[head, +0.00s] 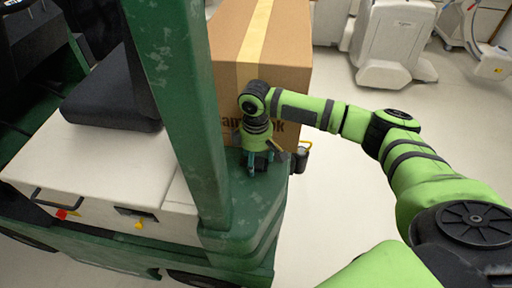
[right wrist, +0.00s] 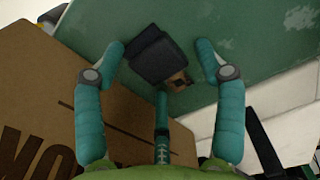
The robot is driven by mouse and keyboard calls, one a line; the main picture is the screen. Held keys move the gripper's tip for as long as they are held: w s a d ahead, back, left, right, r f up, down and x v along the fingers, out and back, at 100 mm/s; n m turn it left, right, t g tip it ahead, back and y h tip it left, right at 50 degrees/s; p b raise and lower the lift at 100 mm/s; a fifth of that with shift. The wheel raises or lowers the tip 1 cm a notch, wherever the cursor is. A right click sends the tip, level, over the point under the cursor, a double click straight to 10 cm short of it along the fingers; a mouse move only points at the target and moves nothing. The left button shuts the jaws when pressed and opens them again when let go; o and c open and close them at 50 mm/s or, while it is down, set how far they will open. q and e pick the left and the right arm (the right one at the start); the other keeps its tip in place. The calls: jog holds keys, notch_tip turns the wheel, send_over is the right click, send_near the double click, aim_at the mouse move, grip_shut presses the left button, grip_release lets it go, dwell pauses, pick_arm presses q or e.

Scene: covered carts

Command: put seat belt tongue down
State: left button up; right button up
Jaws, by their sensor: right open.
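The seat belt tongue (right wrist: 158,55), a black block with a small tan piece at its lower right, appears on the green deck (right wrist: 255,35) in the right wrist view. My right gripper (right wrist: 160,48) is open, with one teal finger on each side of the tongue and a third below it. I cannot tell whether the tongue touches the deck or a finger. In the head view my right gripper (head: 258,165) points down just above the cart's rear green deck (head: 245,210); the tongue cannot be made out there. My left gripper is not in view.
A large cardboard box (head: 285,55) stands right behind my right gripper. A green post (head: 180,100) rises to its left, beside a black seat (head: 115,95) on a cream base (head: 90,180). The floor (head: 340,190) to the right is open.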

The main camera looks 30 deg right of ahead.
aim_at(256, 162)
notch_tip(256, 162, up, 12)
jog(key=b, duration=0.3)
jog(key=shift+r, duration=0.2)
jog(key=shift+f, duration=0.1)
